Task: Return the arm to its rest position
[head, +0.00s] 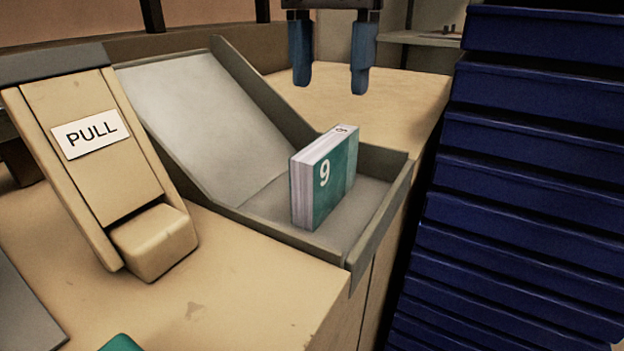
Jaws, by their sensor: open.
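My gripper (331,68) hangs at the top middle of the head view with its two blue fingers pointing down. The fingers are spread apart with nothing between them. A teal block with a white number 9 (328,181) and pale page-like edges stands upright in the grey tray (383,218). It is below my gripper and apart from it. The rest of my arm is out of view above.
A grey chute (195,115) slopes down into the tray. To its left stands a tan lever housing marked PULL (92,135). A stack of dark blue trays (530,130) rises close on the right. Bare tan table (240,295) lies in front, with a teal piece (121,343) at the bottom edge.

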